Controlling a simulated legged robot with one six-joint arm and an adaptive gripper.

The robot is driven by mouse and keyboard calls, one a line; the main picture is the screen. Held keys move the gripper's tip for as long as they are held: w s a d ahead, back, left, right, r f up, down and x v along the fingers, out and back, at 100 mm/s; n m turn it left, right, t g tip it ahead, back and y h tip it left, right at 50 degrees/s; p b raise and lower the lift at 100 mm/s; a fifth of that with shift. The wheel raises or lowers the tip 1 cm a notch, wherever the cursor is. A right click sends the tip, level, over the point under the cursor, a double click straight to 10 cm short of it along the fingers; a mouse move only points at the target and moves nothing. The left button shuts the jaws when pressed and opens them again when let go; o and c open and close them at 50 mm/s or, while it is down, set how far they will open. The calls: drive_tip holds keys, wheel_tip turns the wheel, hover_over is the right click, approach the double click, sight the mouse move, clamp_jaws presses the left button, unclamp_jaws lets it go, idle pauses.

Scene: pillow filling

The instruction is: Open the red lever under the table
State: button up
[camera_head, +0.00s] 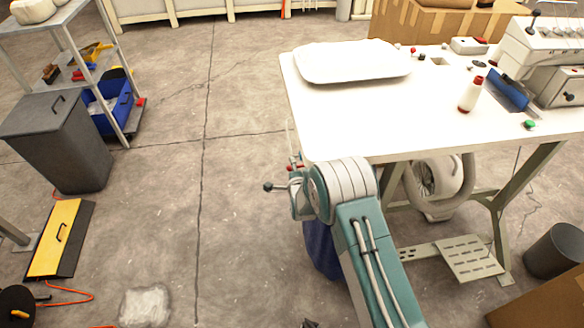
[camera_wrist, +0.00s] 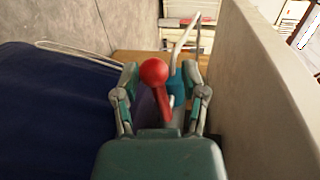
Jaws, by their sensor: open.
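The red lever (camera_wrist: 154,74), with a round ball at its top, shows in the wrist view between the two fingers of my gripper (camera_wrist: 162,84). The fingers stand apart on either side of it, and I cannot tell whether either touches it.
Dark blue material (camera_wrist: 50,110) fills the left of the wrist view, and a pale panel (camera_wrist: 262,95) stands close on the right.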

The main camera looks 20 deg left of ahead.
drive_tip(key=shift+d, duration=0.1)
drive_tip(key=shift+s+d+r, duration=0.1)
drive_tip(key=shift+d+r, duration=0.05)
drive_tip(key=v, duration=1.1)
drive_tip(key=shift+s+f, duration=0.2)
drive_tip(key=shift+s, duration=0.1)
